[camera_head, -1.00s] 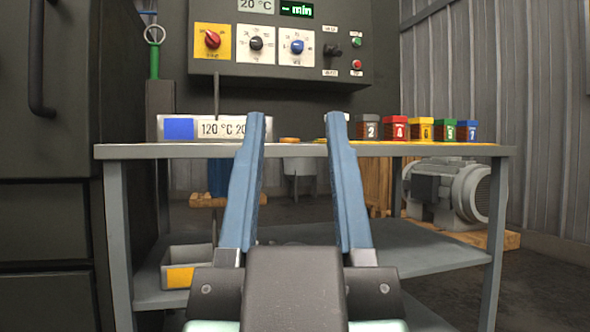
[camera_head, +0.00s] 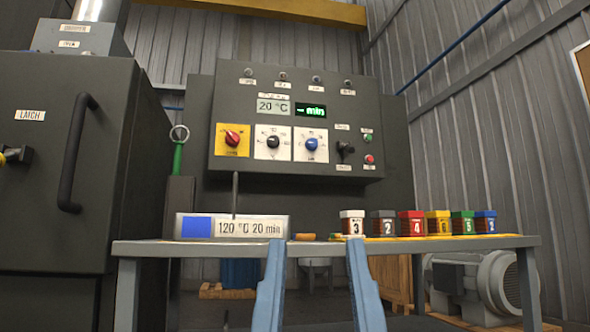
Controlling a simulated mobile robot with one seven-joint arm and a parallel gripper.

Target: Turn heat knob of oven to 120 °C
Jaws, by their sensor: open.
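The dark control panel (camera_head: 225,95) hangs on the wall behind the table. It carries a red knob (camera_head: 232,138) on a yellow plate, a black knob (camera_head: 272,142) on a white dial plate and a blue knob (camera_head: 311,144) on another white dial plate. The dial lettering is too small to tell which is the heat knob. The temperature display (camera_head: 273,107) reads 20 °C. The oven (camera_head: 50,190) stands at the left with its door closed. My gripper (camera_head: 316,246) is open and empty, in front of the table and below the knobs, touching none of them.
A grey table (camera_head: 190,249) stands between me and the panel. On it are a sign (camera_head: 255,226) reading 120 °C 20 min and a row of numbered coloured boxes (camera_head: 412,223). The oven handle (camera_head: 74,155) juts out at the left. A motor (camera_head: 480,280) sits at the right.

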